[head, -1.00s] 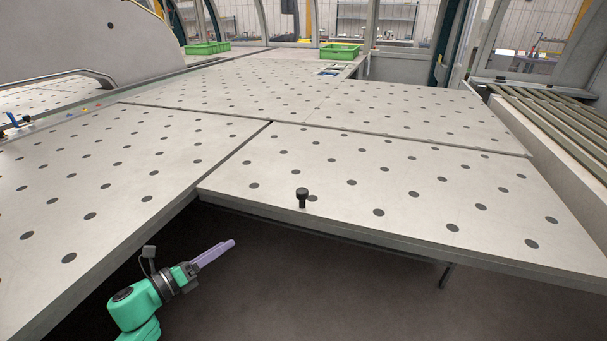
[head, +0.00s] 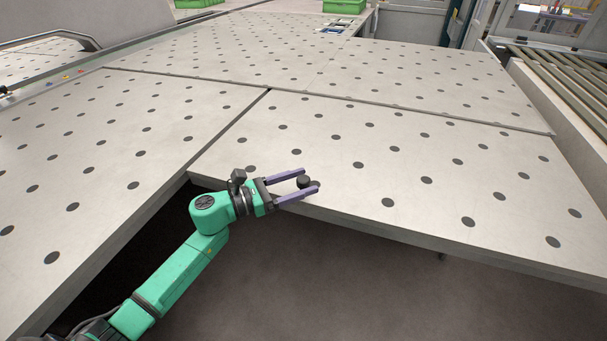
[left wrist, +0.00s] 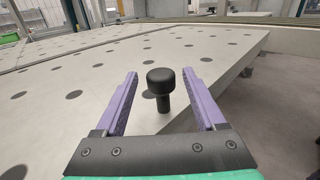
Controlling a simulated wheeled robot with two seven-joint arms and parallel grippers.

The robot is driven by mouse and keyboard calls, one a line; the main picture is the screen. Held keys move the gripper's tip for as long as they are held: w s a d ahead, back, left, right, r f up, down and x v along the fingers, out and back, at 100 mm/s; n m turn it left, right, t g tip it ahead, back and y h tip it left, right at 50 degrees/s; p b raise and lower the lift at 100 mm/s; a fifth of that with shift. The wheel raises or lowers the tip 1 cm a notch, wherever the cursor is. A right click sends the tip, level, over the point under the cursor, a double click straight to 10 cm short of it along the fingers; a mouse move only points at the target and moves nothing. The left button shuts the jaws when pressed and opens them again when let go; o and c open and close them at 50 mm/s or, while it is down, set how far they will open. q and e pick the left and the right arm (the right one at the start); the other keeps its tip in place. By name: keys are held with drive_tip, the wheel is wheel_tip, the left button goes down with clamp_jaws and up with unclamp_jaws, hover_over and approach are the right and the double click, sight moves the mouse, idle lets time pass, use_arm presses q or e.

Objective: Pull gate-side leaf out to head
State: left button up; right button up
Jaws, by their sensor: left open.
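The leaf (head: 420,170) is a pale grey panel with dark round dots, in the right middle of the head view. A black knob on a short post (head: 303,182) stands up from its near edge, toward the left corner. My left gripper (head: 310,180) is open, with its purple fingers on either side of the knob. In the left wrist view the knob (left wrist: 160,82) stands upright between the two spread fingers, with clear gaps on both sides. My right gripper is not in view.
Another dotted panel (head: 100,150) lies left of the leaf, with a dark gap near my arm. More dotted table (head: 430,85) lies behind. A roller conveyor (head: 560,90) runs along the right. Green bins (head: 345,6) stand at the back. Open floor (head: 330,290) lies in front.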

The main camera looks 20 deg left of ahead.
use_arm(q)
drive_tip(key=shift+w+d+r, duration=0.1)
drive_tip(key=shift+w+d, duration=0.15)
drive_tip(key=shift+d, duration=0.2)
clamp_jaws()
idle(1.1)
